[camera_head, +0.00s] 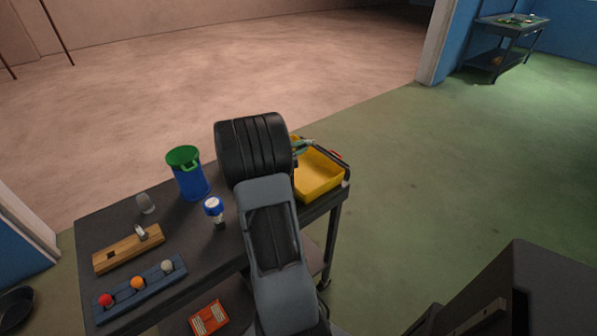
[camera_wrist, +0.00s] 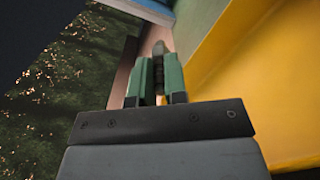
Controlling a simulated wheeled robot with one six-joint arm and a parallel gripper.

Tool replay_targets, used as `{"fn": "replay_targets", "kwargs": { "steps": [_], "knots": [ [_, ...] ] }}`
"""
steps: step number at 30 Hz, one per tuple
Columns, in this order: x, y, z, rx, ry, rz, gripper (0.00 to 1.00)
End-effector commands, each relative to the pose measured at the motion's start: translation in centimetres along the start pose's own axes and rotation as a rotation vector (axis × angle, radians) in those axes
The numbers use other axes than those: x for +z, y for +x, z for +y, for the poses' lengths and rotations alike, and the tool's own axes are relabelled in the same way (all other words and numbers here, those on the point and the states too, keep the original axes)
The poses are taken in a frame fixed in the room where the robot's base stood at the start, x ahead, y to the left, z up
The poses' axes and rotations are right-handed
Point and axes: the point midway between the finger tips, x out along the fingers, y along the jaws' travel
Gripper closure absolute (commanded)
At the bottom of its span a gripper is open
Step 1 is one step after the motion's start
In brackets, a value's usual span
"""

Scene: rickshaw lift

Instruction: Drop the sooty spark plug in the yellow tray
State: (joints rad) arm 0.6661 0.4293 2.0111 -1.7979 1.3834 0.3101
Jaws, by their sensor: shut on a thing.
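The yellow tray (camera_head: 321,178) stands at the right end of the dark cart top. In the wrist view its yellow wall (camera_wrist: 275,75) fills the right side. My gripper (camera_wrist: 160,72) has green fingers and is shut on a small dark grey thing, which looks like the sooty spark plug (camera_wrist: 159,48); only its tip shows between the fingers. In the head view my gripper (camera_head: 303,146) is at the tray's far left edge, partly hidden by my arm. The held thing cannot be made out there.
A red box (camera_head: 209,317) is on the lower shelf.

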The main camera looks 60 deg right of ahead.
Motion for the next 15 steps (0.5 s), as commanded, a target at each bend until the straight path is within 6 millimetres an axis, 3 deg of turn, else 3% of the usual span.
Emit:
{"fn": "replay_targets", "kwargs": {
  "steps": [9, 10, 15],
  "knots": [
    [-0.31, -0.05, -0.38, 0.001, 0.0, 0.001, 1.0],
    [-0.31, -0.05, -0.38, 0.001, 0.0, 0.001, 0.86],
    [-0.31, -0.05, -0.37, 0.001, 0.0, 0.002, 0.7]
  ]
}}
